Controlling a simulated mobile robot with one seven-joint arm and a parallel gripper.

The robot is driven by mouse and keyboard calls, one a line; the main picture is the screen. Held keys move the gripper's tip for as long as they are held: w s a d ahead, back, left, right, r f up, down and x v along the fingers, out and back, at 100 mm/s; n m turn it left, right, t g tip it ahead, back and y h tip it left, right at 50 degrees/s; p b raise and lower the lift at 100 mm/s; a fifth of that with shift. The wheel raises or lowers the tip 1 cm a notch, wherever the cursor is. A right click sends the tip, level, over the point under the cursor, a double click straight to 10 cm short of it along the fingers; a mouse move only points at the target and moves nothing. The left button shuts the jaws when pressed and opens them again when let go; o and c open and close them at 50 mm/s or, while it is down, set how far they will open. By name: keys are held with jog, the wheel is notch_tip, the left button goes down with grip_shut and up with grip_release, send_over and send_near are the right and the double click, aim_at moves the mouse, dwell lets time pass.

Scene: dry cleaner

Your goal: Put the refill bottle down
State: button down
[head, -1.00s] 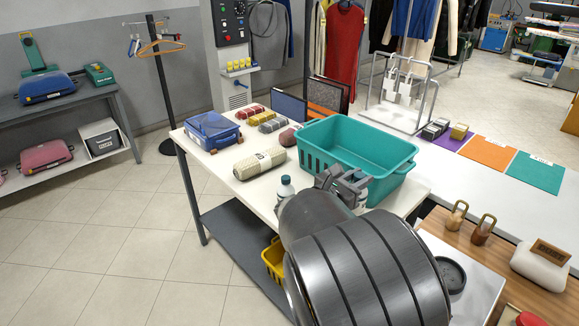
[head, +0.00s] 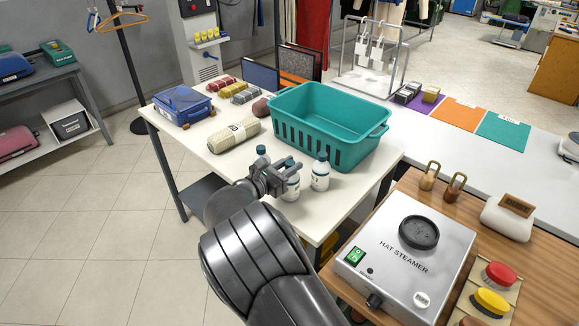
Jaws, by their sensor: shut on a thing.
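My gripper (head: 279,178) is over the front part of the white table (head: 318,216). It is shut on a white refill bottle (head: 292,190), partly hidden by the fingers. The bottle looks upright; I cannot tell whether its base touches the table.
The teal basket (head: 336,128) fills the table's back right. A rolled beige cloth (head: 234,135) and a blue case (head: 184,105) lie to the left. A hat steamer (head: 405,258) stands on the wooden counter at right. Bare tabletop shows near the front corner.

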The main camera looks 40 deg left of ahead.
jog(key=shift+f, duration=0.2)
jog(key=c, duration=1.1)
grip_release()
jog(key=shift+f, duration=0.1)
jog(key=shift+c, duration=0.2)
